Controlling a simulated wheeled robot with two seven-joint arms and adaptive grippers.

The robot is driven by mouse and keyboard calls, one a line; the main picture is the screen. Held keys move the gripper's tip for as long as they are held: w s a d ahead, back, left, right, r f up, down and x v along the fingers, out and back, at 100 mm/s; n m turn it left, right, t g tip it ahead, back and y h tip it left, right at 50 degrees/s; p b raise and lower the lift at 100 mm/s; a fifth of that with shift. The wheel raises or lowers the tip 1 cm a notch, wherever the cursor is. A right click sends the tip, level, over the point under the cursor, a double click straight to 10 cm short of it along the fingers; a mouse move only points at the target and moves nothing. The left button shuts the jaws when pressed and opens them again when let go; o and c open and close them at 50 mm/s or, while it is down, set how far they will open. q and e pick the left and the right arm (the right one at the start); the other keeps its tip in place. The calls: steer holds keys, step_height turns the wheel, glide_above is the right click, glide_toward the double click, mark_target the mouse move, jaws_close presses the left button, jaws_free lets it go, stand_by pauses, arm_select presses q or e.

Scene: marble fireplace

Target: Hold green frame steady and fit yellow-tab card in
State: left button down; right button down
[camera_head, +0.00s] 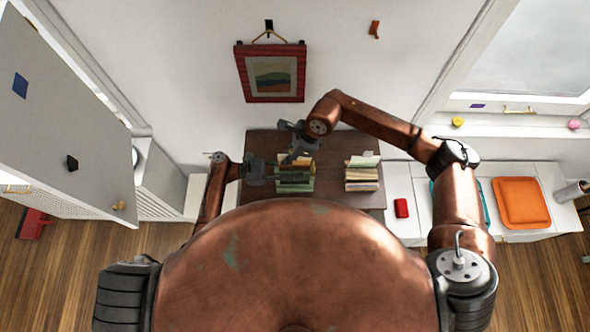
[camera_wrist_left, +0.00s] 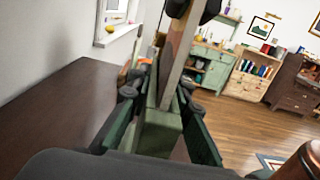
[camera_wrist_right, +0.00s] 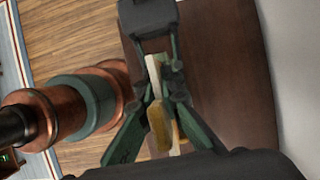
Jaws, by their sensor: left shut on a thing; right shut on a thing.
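The green frame (camera_head: 294,186) stands on the dark table with cards in it. My left gripper (camera_head: 272,172) is shut on its left side. In the left wrist view, a green wall of the frame (camera_wrist_left: 160,132) sits between the left fingers (camera_wrist_left: 160,100). My right gripper (camera_head: 300,157) is above the frame. In the right wrist view, its fingers (camera_wrist_right: 158,110) are shut on the yellow-tab card (camera_wrist_right: 160,126), seen nearly edge-on. A tall pale panel, apparently this card (camera_wrist_left: 178,55), rises upright over the frame. Whether its lower edge is inside the frame cannot be told.
A second stack of cards (camera_head: 362,180) stands on the table (camera_head: 330,150) to the right. A red box (camera_head: 401,208) and an orange cushion (camera_head: 521,202) lie on the white bench further right. A red-framed picture (camera_head: 271,73) hangs on the wall behind.

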steer(key=shift+f, duration=2.9)
steer(key=c, duration=2)
jaws_free()
steer(key=shift+c, duration=0.2)
steer(key=shift+c, duration=0.2)
steer(key=o, duration=0.6)
steer(key=shift+r, duration=0.15)
steer(key=shift+r, duration=2.9)
arm_select(q)
steer(key=c, duration=1.7)
jaws_free()
